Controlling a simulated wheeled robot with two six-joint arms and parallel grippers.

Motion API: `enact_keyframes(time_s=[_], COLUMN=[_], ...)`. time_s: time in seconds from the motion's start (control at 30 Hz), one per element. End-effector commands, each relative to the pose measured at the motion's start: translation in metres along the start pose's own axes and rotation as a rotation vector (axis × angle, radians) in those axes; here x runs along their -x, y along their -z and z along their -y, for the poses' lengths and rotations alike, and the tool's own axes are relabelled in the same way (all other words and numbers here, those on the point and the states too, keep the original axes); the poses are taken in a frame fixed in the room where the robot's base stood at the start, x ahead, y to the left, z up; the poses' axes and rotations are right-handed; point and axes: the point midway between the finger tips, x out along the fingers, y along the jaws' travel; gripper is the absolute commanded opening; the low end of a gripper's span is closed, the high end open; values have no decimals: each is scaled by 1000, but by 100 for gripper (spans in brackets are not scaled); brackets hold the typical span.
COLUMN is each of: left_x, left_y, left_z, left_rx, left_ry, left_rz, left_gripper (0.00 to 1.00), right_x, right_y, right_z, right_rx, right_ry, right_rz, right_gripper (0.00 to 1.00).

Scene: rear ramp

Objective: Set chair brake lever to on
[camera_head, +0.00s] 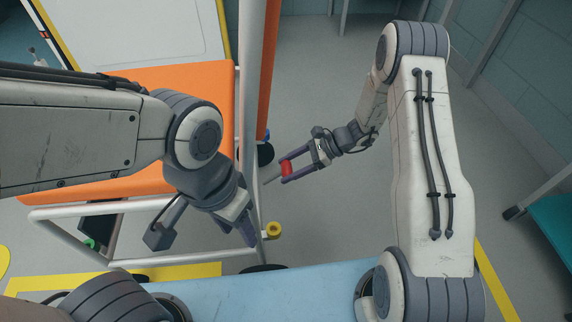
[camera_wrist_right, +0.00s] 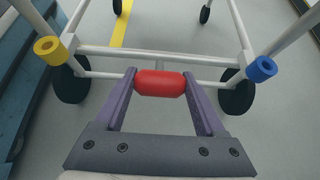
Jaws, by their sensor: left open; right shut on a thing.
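The chair (camera_head: 190,118) has an orange seat and back on a white tube frame, at the left in the head view. Its brake lever has a red grip (camera_head: 287,167) on a thin grey rod. My right gripper (camera_head: 285,168) is shut on this red grip. In the right wrist view the red grip (camera_wrist_right: 160,83) lies crosswise between the two purple fingers, with the chair's white frame (camera_wrist_right: 150,55) and dark wheels behind. My left gripper (camera_head: 250,232) is open near the chair's frame post, apart from the lever. Its fingers are partly hidden by its own body.
A yellow ring (camera_head: 274,230) sits on the frame near my left gripper. A blue ring (camera_wrist_right: 261,69) is on the other side in the right wrist view. A teal-topped table (camera_head: 552,222) stands at the right. Grey floor (camera_head: 330,215) is clear between the arms.

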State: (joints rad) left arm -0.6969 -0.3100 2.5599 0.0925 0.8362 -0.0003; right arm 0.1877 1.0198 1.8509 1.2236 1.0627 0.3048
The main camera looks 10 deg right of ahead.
Motion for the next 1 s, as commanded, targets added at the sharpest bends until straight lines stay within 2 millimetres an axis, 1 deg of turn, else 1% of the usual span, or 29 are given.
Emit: enact_keyframes(time_s=[0.03,0.1,0.5,0.53,0.6,0.87,0.97,1.0], left_x=[1,1,1,1,1,2,8,12], left_y=[0,0,0,0,0,0,0,1], left_z=[0,0,0,0,0,0,-1,-1], left_rx=[0,0,0,0,0,0,0,0], left_ry=[0,0,0,0,0,0,0,0], left_rz=[0,0,0,0,0,0,0,0], left_gripper=[50,50,50,50,50,50,50,50], right_x=[1,1,1,1,0,0,8,14], right_y=[4,6,8,8,7,4,3,2], right_z=[0,0,0,-1,0,0,1,1], right_rx=[-2,-2,-3,-3,-3,-1,-1,-1], right_ry=[2,2,1,1,1,0,2,2], right_rz=[-9,-10,-12,-12,-11,-8,-7,-8], right_gripper=[0,0,0,76,100,100,100,100])
